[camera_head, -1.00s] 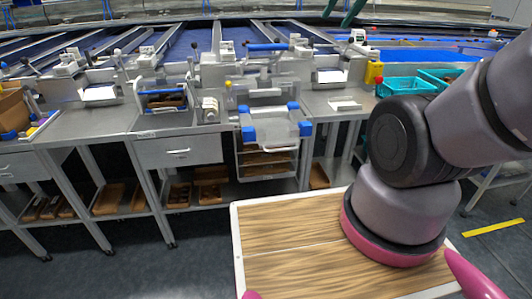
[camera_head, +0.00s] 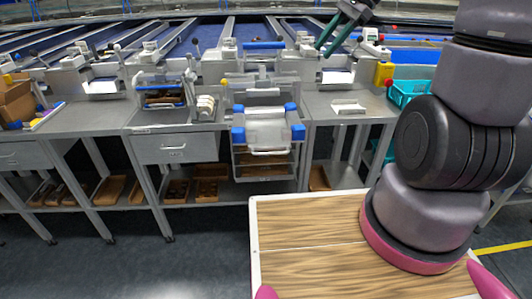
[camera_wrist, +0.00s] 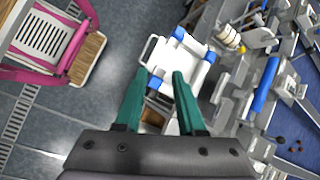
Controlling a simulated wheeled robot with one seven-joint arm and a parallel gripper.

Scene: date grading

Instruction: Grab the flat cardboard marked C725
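I cannot make out a flat cardboard marked C725 in either view, and no such marking is readable. Brown cardboard pieces (camera_head: 15,102) stand at the far left on the bench in the head view; whether one is flat or marked is too small to tell. My gripper (camera_head: 325,48) is high over the back of the benches in the head view, its green fingers pointing down and left. In the wrist view my gripper (camera_wrist: 159,74) has its two green fingers apart with nothing held between them. A white tray-like unit with blue corners (camera_wrist: 180,62) lies beyond the fingertips.
Steel benches (camera_head: 90,115) run across the head view, with blue conveyor lanes behind. Brown trays (camera_head: 205,185) sit on lower shelves. A teal crate (camera_head: 405,92) is at right. Dark floor is open at front left.

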